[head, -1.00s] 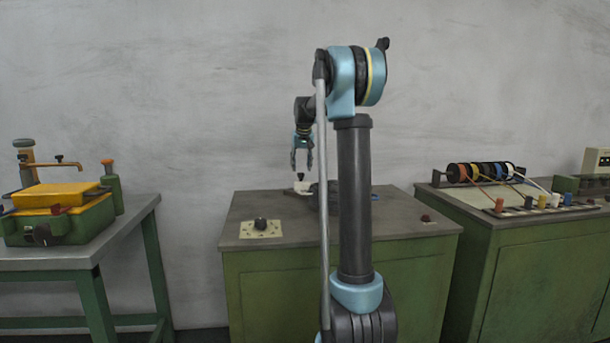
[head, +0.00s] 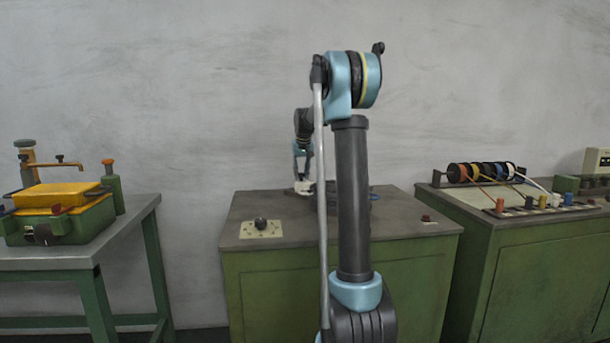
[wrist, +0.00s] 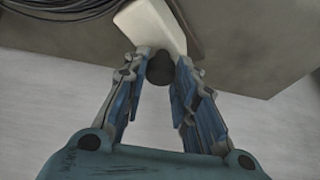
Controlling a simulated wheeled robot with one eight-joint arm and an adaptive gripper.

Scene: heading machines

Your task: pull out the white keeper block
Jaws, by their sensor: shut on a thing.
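The white keeper block (wrist: 152,24) shows in the wrist view just beyond my fingertips, with a dark round knob (wrist: 160,70) on its near side. My gripper (wrist: 163,62) has its two fingers closed around this knob. In the head view the white block (head: 304,187) is small, at the back of the middle bench, with my gripper (head: 302,174) right above it. My arm and the distance hide part of the block there. I cannot tell how the block is seated.
The middle green bench (head: 290,213) carries a dark dial on a pale plate (head: 261,228) and a red button (head: 425,218). A dark coil (wrist: 65,8) lies beside the block. A yellow-topped green box (head: 55,210) stands left; wire spools (head: 480,171) stand right.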

